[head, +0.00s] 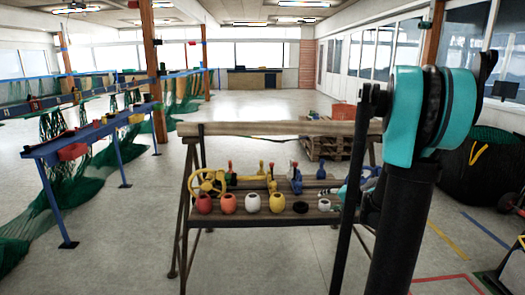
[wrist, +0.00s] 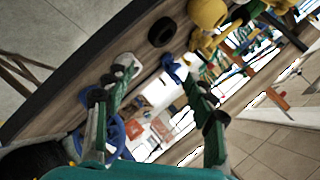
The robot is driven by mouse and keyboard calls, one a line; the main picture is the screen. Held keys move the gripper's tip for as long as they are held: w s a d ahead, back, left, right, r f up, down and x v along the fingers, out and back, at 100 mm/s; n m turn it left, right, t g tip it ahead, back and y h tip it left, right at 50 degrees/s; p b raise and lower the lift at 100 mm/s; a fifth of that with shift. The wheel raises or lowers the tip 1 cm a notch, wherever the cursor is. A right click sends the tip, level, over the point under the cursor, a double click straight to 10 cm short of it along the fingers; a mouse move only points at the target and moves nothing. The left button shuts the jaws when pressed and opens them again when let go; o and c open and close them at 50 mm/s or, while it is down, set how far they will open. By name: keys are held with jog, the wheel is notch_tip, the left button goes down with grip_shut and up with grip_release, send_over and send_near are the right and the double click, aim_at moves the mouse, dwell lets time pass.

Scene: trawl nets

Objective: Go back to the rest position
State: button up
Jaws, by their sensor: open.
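My gripper (wrist: 158,82) shows in the wrist view with its two green fingers spread apart, and I see nothing held between them. The view there is tilted, with the wooden bench (wrist: 60,88) running along the left and top. In the head view my arm stands at the right, over the right end of the bench (head: 235,220). My gripper is mostly hidden there behind my arm. In the wrist view a white cup (wrist: 124,62) lies close to the left fingertip, and a black round piece (wrist: 162,32) lies beyond. I cannot tell whether the finger touches the cup.
A row of red, white, yellow and black cups (head: 277,203) stands on the bench, with a yellow wheel (head: 207,182) and several coloured tools behind. A pallet (head: 328,146) lies beyond. Blue tables with green nets (head: 65,165) stand left. The middle floor (head: 262,106) is clear.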

jog(key=s+a+f+n+g+h, duration=0.1)
jog(key=s+a+f+n+g, duration=0.1)
jog(key=s+a, duration=0.35)
jog(key=s+a+f+n+g, duration=0.2)
jog(key=s+a, duration=0.1)
jog(key=s, duration=0.6)
jog(key=s+f+n+g+h, duration=0.1)
jog(key=s+f, duration=0.1)
jog(key=s, duration=0.5)
jog(key=s+d+f+n+h, duration=0.1)
jog(key=s+f+n+h, duration=0.1)
jog(key=s, duration=0.5)
jog(key=shift+s+f+n+g+h, duration=0.2)
jog(key=shift+f+n+g+h, duration=0.1)
jog(key=shift+g, duration=0.1)
